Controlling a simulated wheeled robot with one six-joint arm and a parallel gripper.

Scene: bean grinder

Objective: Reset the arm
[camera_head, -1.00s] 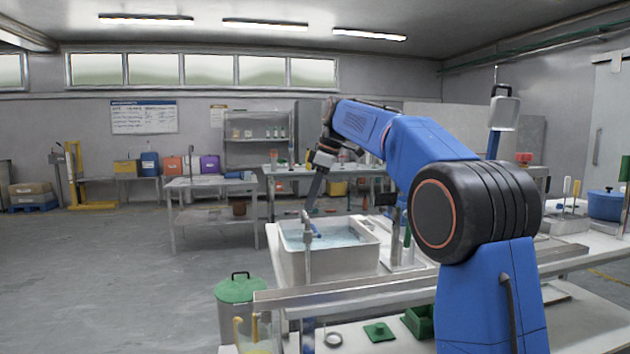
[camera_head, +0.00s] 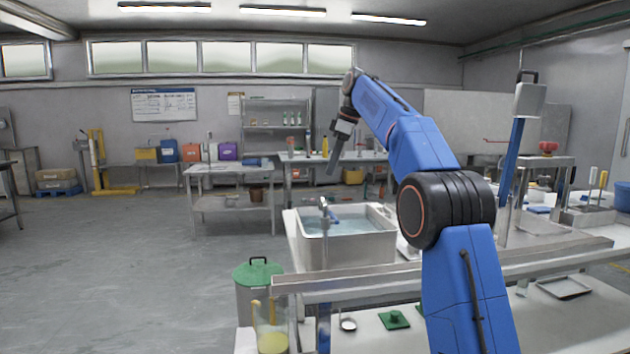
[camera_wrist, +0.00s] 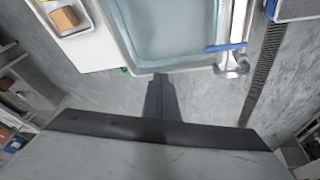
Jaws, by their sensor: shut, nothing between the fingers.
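My blue arm rises at the right of the head view. My gripper (camera_head: 332,168) hangs from its end, pointing down, shut and empty. It is well above the white sink basin (camera_head: 346,247) and apart from it. In the wrist view my gripper (camera_wrist: 160,82) shows as dark fingers held together with nothing between them. The basin (camera_wrist: 127,47) holds blue water and lies ahead of the fingertips there.
A tap (camera_head: 323,215) stands at the basin's front edge. A green-lidded bin (camera_head: 258,273) and a jug of yellow liquid (camera_head: 272,340) are at the lower front. Steel rails cross the counter.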

